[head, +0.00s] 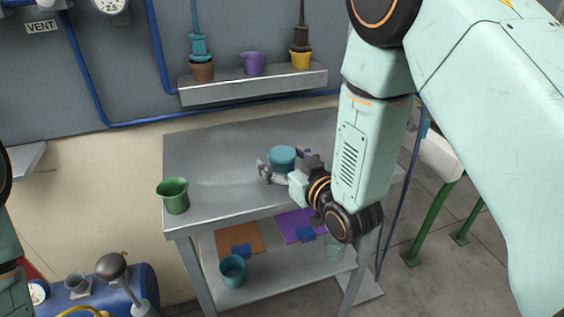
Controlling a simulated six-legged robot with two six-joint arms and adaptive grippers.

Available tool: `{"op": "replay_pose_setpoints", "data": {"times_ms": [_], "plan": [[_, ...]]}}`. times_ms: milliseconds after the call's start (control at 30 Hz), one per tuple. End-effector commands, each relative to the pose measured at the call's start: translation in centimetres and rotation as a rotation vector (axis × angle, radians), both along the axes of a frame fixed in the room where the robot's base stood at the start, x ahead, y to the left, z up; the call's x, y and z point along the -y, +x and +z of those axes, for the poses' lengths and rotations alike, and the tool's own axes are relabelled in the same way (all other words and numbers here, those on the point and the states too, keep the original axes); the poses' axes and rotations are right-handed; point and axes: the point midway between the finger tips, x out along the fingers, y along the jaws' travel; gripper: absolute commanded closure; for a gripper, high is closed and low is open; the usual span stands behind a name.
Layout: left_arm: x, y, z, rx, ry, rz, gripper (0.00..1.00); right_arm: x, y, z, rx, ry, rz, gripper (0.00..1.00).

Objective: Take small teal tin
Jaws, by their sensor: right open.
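A small teal tin (283,155) stands upright on the grey metal table (210,160), right of its middle. My right gripper (283,168) is open at the tin, with one finger to the left of it and the other to the right. I cannot tell whether the fingers touch it. Part of the tin's lower side is hidden by the gripper. My left gripper is out of view; only parts of my left arm show at the left edge.
A green cup (173,196) stands at the table's front left. A teal cup (232,271), an orange mat (238,236) and a purple mat (296,225) are on the lower shelf. A wall shelf (250,87) behind holds brown, purple and yellow pots. The table's left middle is clear.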

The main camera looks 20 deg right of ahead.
Motion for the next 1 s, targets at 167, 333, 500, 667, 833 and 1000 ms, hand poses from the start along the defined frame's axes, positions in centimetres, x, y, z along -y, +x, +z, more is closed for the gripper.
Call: {"op": "replay_pose_setpoints", "data": {"times_ms": [167,333,500,667,833,1000], "plan": [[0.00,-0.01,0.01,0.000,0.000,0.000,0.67,-0.16,0.12,-0.04,-0.001,0.000,0.000,0.20],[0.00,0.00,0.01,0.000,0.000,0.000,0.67,-0.24,0.12,-0.04,-0.001,-0.001,0.000,0.31],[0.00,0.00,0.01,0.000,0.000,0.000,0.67,-0.23,0.11,-0.03,-0.001,-0.001,0.000,0.45],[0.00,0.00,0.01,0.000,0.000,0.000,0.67,-0.22,0.11,-0.03,-0.001,-0.001,0.000,0.59],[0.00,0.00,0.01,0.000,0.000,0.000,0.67,-0.21,0.10,-0.04,-0.001,-0.001,0.000,0.73],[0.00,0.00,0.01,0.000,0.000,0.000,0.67,-0.21,0.10,-0.04,-0.001,-0.001,0.000,0.81]]}}
